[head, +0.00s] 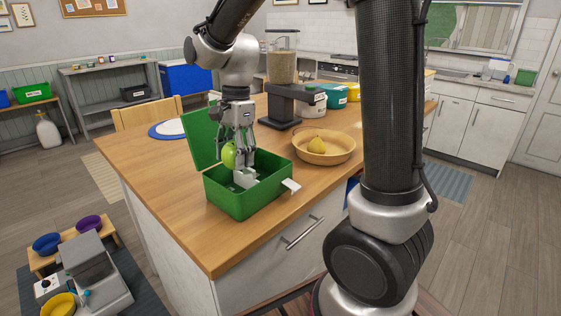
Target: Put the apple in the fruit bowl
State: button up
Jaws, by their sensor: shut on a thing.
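A green apple (229,156) is held in my gripper (238,160), just above or inside the mouth of an open green box (249,201). The gripper points down and is shut on the apple; its far finger is partly hidden. The fruit bowl (323,155), a shallow tan bowl, stands on the wooden counter to the right of the box. A yellow fruit (317,144) lies in it.
The box's raised lid (203,139) stands behind my gripper. A grain dispenser (282,75) stands behind the bowl, with several tubs beside it. The wooden counter (160,185) is bare at the front left. A blue-rimmed plate (168,129) lies behind the box.

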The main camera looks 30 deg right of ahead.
aim_at(328, 148)
jog(key=i+l, duration=0.1)
jog(key=l, duration=0.4)
jog(key=i+l, duration=0.1)
jog(key=l, duration=0.45)
jog(key=i+l, duration=0.15)
jog(key=l, duration=0.35)
jog(key=i+l, duration=0.1)
jog(key=l, duration=0.4)
